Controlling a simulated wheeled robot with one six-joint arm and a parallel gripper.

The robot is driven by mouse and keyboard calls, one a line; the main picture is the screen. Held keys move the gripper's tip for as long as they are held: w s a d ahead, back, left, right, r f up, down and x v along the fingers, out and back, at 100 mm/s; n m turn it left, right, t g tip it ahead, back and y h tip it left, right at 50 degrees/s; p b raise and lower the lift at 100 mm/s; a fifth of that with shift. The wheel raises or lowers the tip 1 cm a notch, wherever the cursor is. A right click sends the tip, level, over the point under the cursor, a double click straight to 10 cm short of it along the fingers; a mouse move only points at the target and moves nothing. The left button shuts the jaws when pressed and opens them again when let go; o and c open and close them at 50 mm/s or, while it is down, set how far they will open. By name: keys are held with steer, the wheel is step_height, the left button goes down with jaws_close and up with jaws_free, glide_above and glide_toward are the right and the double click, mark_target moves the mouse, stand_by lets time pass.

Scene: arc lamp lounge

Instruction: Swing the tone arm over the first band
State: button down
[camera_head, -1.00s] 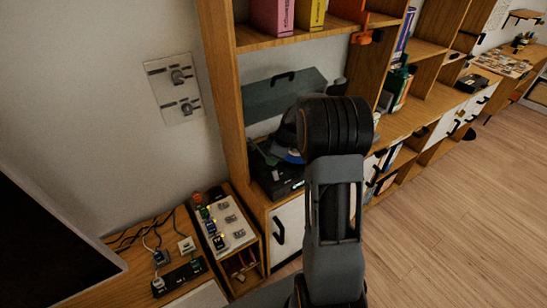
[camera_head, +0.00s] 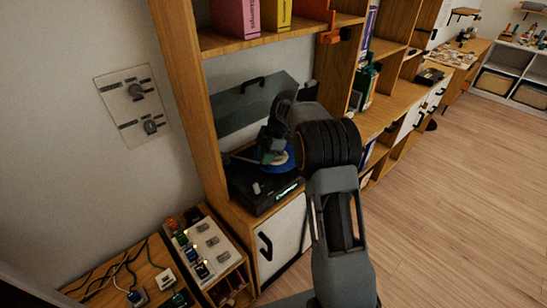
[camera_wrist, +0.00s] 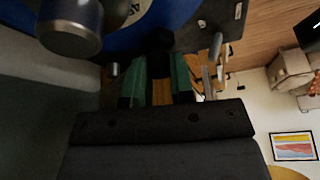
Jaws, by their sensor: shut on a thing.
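The record player (camera_head: 262,198) is a black box on the wooden unit, with its grey-green lid (camera_head: 250,108) raised behind it. A blue record (camera_head: 283,160) lies on it, partly hidden by my arm; it also shows at the top of the wrist view (camera_wrist: 178,22). My gripper (camera_head: 270,155) is low over the player. In the wrist view its green fingers (camera_wrist: 160,75) are shut around a small dark part, apparently the tone arm (camera_wrist: 158,62), mostly hidden. A blurred metal cylinder (camera_wrist: 72,25) stands out close at upper left. The bands cannot be made out.
The wooden upright (camera_head: 185,100) stands left of the player, and a shelf with pink and yellow binders (camera_head: 238,15) is above. A switch box (camera_head: 205,245) and cables are at lower left. Open wooden floor (camera_head: 450,190) lies to the right.

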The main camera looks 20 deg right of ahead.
steer(key=shift+w, duration=0.1)
stand_by(0.3)
steer(key=c, duration=1)
jaws_free()
steer(key=shift+r, duration=0.1)
steer(key=v, duration=1.3)
steer(key=shift+d+r, duration=0.2)
steer(key=shift+r, duration=0.1)
steer(key=shift+w, duration=0.1)
